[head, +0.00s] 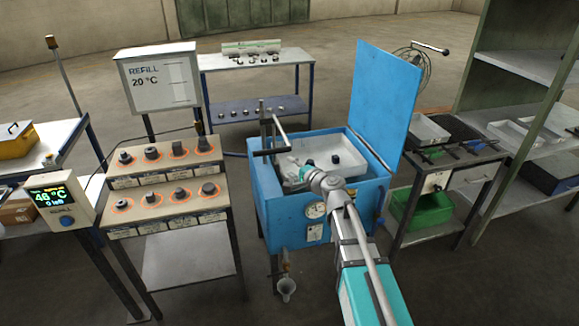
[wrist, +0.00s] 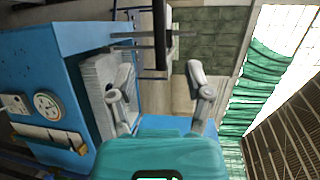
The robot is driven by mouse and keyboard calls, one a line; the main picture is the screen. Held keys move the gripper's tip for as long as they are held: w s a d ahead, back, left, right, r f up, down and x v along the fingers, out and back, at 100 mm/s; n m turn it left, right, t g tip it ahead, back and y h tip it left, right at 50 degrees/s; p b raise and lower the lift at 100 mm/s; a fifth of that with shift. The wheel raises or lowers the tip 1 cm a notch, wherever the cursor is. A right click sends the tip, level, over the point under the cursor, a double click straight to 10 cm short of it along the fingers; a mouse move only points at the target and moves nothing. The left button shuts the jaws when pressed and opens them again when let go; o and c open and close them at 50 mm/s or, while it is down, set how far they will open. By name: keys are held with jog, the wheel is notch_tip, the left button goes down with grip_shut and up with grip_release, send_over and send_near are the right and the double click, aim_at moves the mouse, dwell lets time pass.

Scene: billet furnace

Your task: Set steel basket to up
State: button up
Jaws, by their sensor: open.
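The blue tank (head: 285,213) stands in the middle of the head view with its lid (head: 383,100) raised. A pale grey metal basin or basket (head: 348,152) shows inside its opening; I cannot tell which, and my arm hides part of it. A dark upright frame with a crossbar (head: 268,151) stands at the tank's left rim. My gripper (head: 296,166) is over the opening, just right of this frame. In the wrist view my gripper (wrist: 160,75) has its two fingers spread, with nothing between them. Dark bars (wrist: 160,38) lie beyond the fingertips, apart from them.
Two tiers of dark round parts (head: 165,175) stand left of the tank, by a display reading 46 °C (head: 60,201). A side table with a green bin (head: 420,207) and shelving are at right. A blue-legged table (head: 256,105) is behind. The open lid bounds the tank's right side.

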jog(key=shift+p+v, duration=0.35)
jog(key=shift+v, duration=1.7)
jog(key=shift+s, duration=0.1)
